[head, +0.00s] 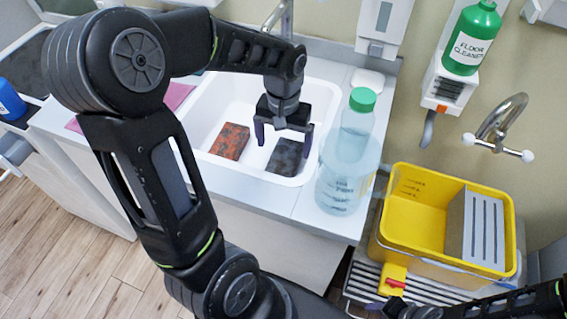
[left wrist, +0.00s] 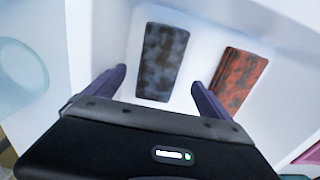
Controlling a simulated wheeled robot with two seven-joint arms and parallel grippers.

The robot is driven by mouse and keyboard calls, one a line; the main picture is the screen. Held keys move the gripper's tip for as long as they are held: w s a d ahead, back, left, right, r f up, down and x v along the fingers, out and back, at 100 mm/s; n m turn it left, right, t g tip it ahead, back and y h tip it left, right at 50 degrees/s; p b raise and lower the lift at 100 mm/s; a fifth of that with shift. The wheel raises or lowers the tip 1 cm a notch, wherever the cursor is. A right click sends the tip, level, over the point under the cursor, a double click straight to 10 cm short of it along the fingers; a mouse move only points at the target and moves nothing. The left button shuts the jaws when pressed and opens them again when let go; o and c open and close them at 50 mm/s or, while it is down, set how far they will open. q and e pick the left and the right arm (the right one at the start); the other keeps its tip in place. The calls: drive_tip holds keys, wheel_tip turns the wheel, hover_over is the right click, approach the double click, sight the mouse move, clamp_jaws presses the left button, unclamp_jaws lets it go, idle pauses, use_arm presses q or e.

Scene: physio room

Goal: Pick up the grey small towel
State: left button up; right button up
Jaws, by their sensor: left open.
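The grey small towel (head: 287,157) is a dark mottled, folded rectangle lying on the floor of the white sink. It also shows in the left wrist view (left wrist: 162,62), between and beyond the fingertips. My left gripper (head: 284,143) is open and empty above the towel, its fingers pointing down into the sink; it also shows in the left wrist view (left wrist: 160,78). I see no contact with the towel. My right arm shows at the lower right of the head view, and its jaws cannot be made out.
A red mottled folded piece (head: 230,141) lies left of the towel; in the wrist view it is right of it. A clear bottle with a green cap (head: 345,160) stands on the counter right of the sink. A yellow bucket (head: 415,215) stands further right. The sink walls enclose the towel.

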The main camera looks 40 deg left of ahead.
sight(283, 159)
use_arm(q)
drive_tip(key=shift+f, duration=0.65)
drive_tip(key=shift+f, duration=2.65)
drive_tip(key=shift+s, duration=0.1)
drive_tip(key=c, duration=1.6)
drive_tip(key=shift+r, duration=0.15)
wheel_tip(283, 159, up, 10)
drive_tip(key=shift+f, duration=0.1)
